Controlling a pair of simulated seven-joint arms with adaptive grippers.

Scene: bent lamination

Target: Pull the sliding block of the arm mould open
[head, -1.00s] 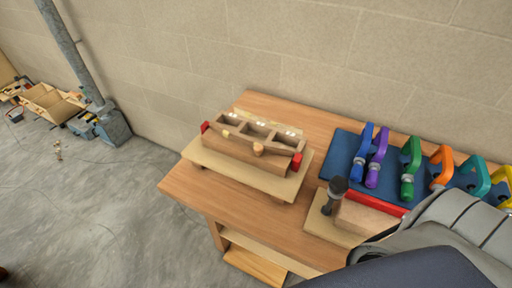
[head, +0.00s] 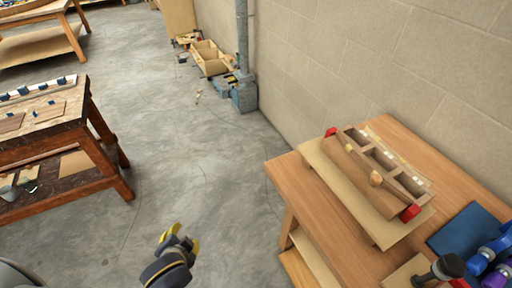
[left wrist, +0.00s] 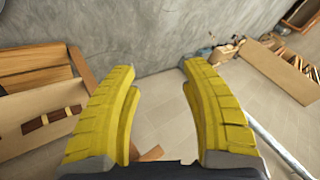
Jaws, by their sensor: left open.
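The arm mould (head: 372,168) sits on a pale board on the wooden bench at the right of the head view. I cannot tell from here whether the sliding block is shut. My left gripper (head: 176,238) is over the grey floor at the lower middle, well apart from the mould. Its yellow fingers (left wrist: 158,112) are spread and empty in the left wrist view. My right gripper is not in view.
The mould's bench (head: 395,140) stands against the block wall. A dark-headed mallet (head: 442,268) and blue and purple clamps (head: 490,255) lie near its front right. Another workbench (head: 60,125) stands at the left. Open floor lies between the benches.

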